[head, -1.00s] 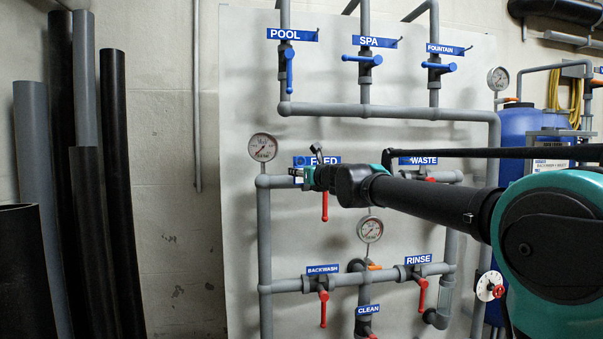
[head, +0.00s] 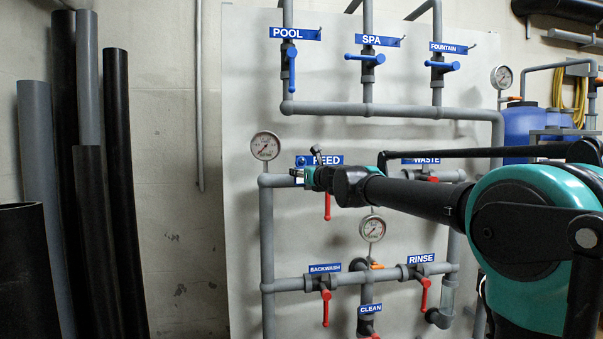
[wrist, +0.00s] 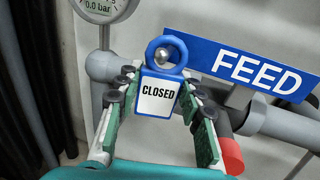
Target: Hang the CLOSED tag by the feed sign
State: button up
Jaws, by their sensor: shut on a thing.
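The CLOSED tag (wrist: 157,97) is a small white plate with a blue border and a blue ring on top. My gripper (wrist: 158,82) is shut on the tag plate and holds it roughly upright, ring up. A shiny round metal tip (wrist: 166,55) shows through the ring; I cannot tell whether the ring is around it or only in front of it. The blue FEED sign (wrist: 245,65) is just right of the ring. In the head view, my gripper (head: 308,178) is at the left end of the FEED sign (head: 328,160), partly covering the pipe there.
A pressure gauge (head: 265,146) stands just left of my gripper; it also shows in the wrist view (wrist: 103,8). The red feed valve handle (head: 327,206) hangs below the sign. Grey pipes run across the panel. Dark loose pipes (head: 120,190) lean at the left.

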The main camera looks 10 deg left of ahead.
dwell(0.4)
jog(key=o, duration=1.1)
jog(key=v, duration=1.2)
jog(key=shift+s+d, duration=0.25)
jog(key=shift+s, duration=0.55)
jog(key=shift+s+d, duration=0.25)
jog(key=shift+s, duration=0.55)
jog(key=shift+s+d, duration=0.2)
jog(key=shift+s, duration=0.6)
